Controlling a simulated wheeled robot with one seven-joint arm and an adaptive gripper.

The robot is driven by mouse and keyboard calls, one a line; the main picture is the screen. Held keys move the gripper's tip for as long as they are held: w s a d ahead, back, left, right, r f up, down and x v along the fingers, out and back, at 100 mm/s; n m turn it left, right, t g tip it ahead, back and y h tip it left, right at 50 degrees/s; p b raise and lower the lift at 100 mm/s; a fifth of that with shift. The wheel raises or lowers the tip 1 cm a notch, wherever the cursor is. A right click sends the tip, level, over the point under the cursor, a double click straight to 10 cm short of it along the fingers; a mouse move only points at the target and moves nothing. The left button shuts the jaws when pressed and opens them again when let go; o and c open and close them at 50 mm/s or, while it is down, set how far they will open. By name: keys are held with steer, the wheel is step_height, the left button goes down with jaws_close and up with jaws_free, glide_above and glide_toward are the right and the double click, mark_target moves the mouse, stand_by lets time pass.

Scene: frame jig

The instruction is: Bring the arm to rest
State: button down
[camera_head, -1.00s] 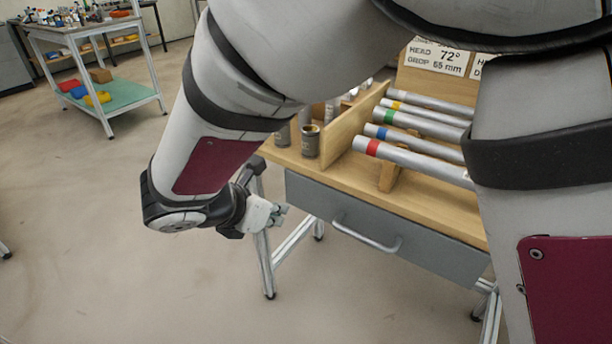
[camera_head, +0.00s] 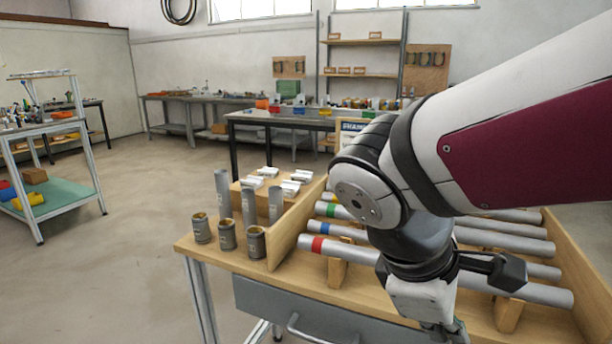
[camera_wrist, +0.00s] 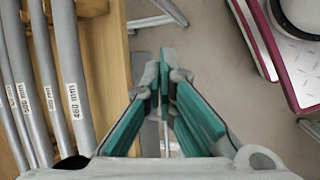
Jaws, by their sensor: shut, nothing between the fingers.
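My gripper (camera_head: 446,328) points down at the front of the wooden bench (camera_head: 385,302) in the head view, its tips partly cut off by the lower edge. In the wrist view my gripper (camera_wrist: 164,62) has its teal-padded fingers brought together with nothing between them. They hang over the floor just beyond the bench's edge (camera_wrist: 115,60). My forearm comes in from the right and hides part of the rack and sign.
Grey tubes with coloured bands (camera_head: 335,250) lie on wooden supports close to my wrist; labelled tubes (camera_wrist: 72,75) show at left in the wrist view. Cans (camera_head: 228,236) and upright tubes stand at the bench's left. A drawer (camera_head: 290,310) is below. Floor at left (camera_head: 110,275) is clear.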

steer(key=s+d+m+g+y, duration=0.15)
steer(key=s+m+y, duration=0.35)
steer(key=s+m, duration=0.85)
step_height(320, 180, up, 24)
steer(key=s+d+n+t+p, duration=0.1)
steer(key=t+p, duration=0.3)
steer(key=p, duration=1.9)
steer(key=shift+s+f+n, duration=0.15)
steer(key=shift+n, duration=0.2)
